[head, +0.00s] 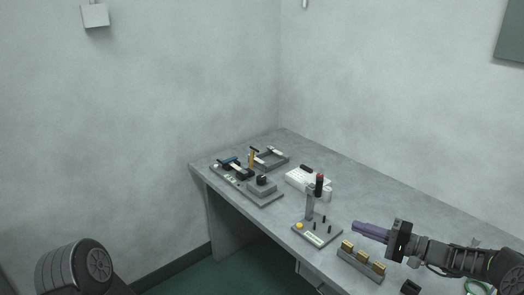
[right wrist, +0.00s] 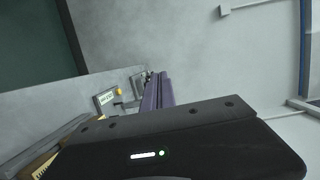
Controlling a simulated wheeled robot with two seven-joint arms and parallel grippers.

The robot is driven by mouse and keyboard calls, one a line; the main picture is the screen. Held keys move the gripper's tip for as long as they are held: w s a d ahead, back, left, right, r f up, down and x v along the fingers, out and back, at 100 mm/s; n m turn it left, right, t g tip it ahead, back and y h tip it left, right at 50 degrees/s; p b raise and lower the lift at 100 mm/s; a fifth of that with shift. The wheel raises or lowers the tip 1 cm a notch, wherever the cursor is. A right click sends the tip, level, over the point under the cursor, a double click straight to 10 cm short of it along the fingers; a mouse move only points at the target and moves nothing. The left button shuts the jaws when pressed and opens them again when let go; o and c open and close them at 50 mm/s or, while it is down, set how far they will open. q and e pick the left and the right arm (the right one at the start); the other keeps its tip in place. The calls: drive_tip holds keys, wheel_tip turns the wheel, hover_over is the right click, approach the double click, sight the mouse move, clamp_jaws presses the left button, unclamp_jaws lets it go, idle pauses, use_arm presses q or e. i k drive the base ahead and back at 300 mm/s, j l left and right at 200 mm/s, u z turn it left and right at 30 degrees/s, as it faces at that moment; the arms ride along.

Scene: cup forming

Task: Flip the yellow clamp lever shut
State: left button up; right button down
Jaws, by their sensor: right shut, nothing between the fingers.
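The yellow clamp lever (head: 252,158) stands roughly upright on a grey fixture plate (head: 262,196) at the far left part of the table. It is small in the head view, and I cannot make out the clamp's exact angle. My right gripper (head: 357,228) is at the right, above the table, with its purple fingers pointing left. The fingers are shut and empty, well apart from the lever. In the right wrist view the purple fingers (right wrist: 157,90) lie side by side. I do not make out the lever in that view. My left gripper is not in view.
A block with several brass-coloured pieces (head: 362,255) is below my gripper. A white box (head: 300,178) sits behind.

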sight(251, 156)
drive_tip(key=i+j, duration=0.2)
drive_tip(key=i, duration=0.3)
drive_tip(key=i+j, duration=0.25)
drive_tip(key=i, duration=0.2)
drive_tip(key=i+j, duration=0.2)
drive_tip(key=i, duration=0.3)
drive_tip(key=i+j, duration=0.2)
drive_tip(key=i, duration=0.25)
